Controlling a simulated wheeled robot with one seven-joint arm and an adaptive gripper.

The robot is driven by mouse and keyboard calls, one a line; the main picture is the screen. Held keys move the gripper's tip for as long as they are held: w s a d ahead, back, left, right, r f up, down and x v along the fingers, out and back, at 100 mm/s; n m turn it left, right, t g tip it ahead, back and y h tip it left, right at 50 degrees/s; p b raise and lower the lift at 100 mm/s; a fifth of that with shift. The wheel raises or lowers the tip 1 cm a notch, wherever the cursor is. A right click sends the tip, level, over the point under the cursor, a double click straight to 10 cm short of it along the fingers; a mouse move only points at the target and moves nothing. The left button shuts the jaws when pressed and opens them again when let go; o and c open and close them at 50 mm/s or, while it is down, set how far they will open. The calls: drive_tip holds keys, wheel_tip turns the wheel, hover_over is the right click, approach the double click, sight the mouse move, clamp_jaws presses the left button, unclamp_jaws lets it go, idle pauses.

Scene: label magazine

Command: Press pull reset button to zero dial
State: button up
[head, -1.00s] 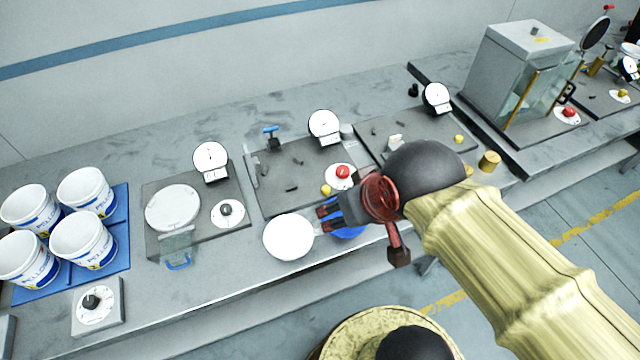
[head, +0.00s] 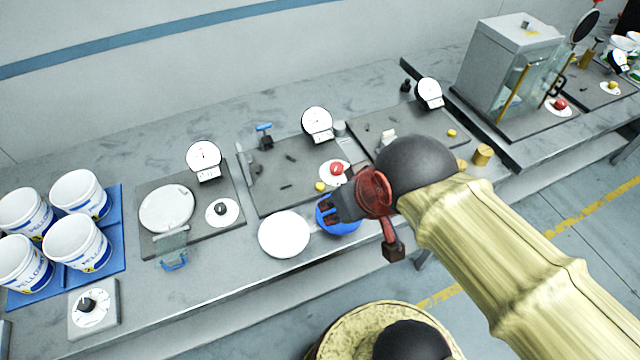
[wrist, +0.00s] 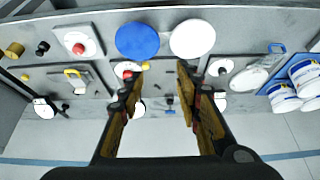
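A red knob (head: 336,168) stands on a white disc in the middle station; in the wrist view the same knob (wrist: 128,74) shows beside the left finger. Behind it stands a round white dial (head: 317,120); its reading is too small to tell. The left station has a black knob (head: 221,209) on a white disc and its own dial (head: 203,155). Which knob is the pull reset button is not marked. My gripper (wrist: 162,68) is open and empty, its fingers apart. In the head view it hangs above the blue disc, in front of the middle station.
A blue disc (head: 340,228) and a white disc (head: 284,234) lie at the bench front. White buckets (head: 76,240) stand on blue mats at left. A grey box with a glass door (head: 505,60) stands at right. A small yellow knob (head: 320,186) is near the red one.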

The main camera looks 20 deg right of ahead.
clamp_jaws()
idle(1.5)
